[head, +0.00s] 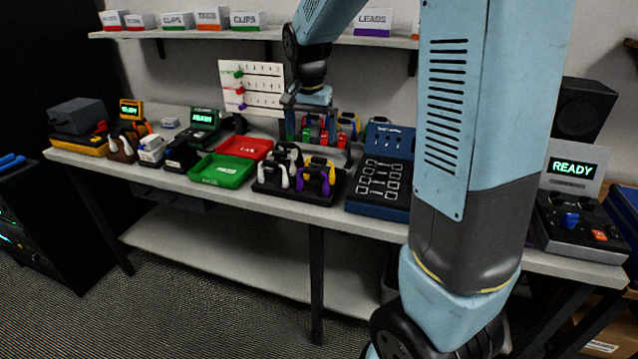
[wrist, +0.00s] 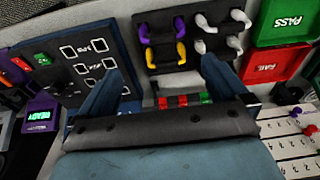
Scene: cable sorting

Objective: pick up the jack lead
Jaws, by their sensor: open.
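Several leads lie in a black tray (head: 300,190) on the bench; I cannot tell which is the jack lead. In the wrist view the purple-and-yellow leads (wrist: 162,38) and white-ended leads (wrist: 222,32) lie beyond the fingers. Red and green pieces (wrist: 185,100) show between the fingers, partly hidden by my gripper. My gripper (head: 320,140) is open and empty, pointing down behind the tray; both fingers show in the wrist view (wrist: 162,70).
A blue panel box (head: 379,184) stands right of the tray. Green (head: 222,170) and red (head: 245,147) bins lie left of it. A white board (head: 252,88) with coloured pegs stands behind. A shelf (head: 220,35) with labelled boxes runs above. Testers crowd the bench's left end.

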